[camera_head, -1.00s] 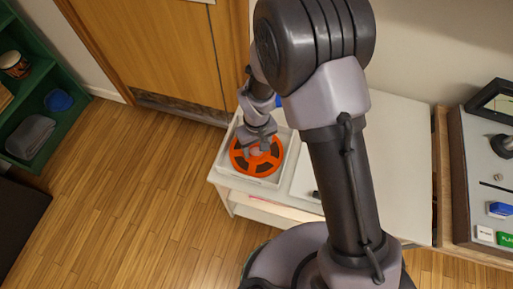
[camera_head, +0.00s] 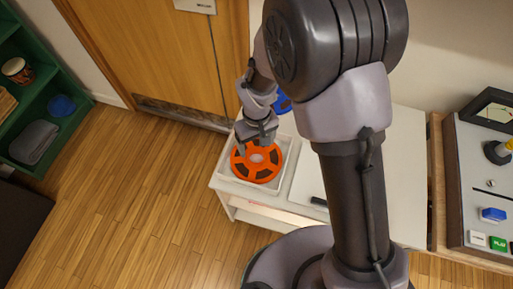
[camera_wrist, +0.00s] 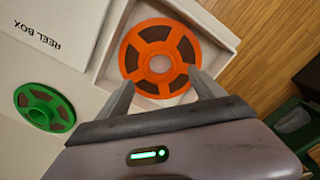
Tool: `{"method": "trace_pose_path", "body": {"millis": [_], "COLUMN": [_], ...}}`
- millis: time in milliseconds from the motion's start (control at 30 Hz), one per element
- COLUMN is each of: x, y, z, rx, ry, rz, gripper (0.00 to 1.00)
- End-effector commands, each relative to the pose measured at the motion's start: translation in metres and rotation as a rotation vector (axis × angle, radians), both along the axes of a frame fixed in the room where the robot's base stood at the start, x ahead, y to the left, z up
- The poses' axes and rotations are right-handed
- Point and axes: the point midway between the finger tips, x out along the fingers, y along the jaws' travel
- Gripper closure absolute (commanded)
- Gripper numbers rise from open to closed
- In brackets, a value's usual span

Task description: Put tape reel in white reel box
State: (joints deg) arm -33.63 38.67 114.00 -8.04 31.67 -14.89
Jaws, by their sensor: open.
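The orange tape reel (camera_head: 257,161) lies flat inside the white reel box (camera_head: 230,186), an open tray at the left end of the white table. In the wrist view the orange reel (camera_wrist: 160,57) shows nearly whole within the box walls (camera_wrist: 217,29). My gripper (camera_head: 260,144) is above the reel's far edge. In the wrist view its fingers (camera_wrist: 160,88) are spread apart with nothing between them, near the reel's lower edge. They look clear of the reel, but the exact gap is hard to tell.
A white panel lettered "REEL BOX" (camera_wrist: 55,25) lies beside the box, and a green reel (camera_wrist: 45,107) is near it. A blue round item (camera_head: 283,103) is behind my arm. A console (camera_head: 480,190) stands at right, green shelves (camera_head: 40,110) at left. Wooden floor is open at left.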

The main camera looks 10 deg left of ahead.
Motion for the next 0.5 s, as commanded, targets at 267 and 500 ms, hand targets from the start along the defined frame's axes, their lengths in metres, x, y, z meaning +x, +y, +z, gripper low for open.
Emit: {"method": "trace_pose_path", "body": {"millis": [267,500], "x": [0.000,0.006], "y": [0.000,-0.014], "z": [0.050,0.082], "rx": [0.000,0.027], "ry": [0.000,-0.029], "rz": [0.000,-0.075], "gripper": [0.23,0.23]}}
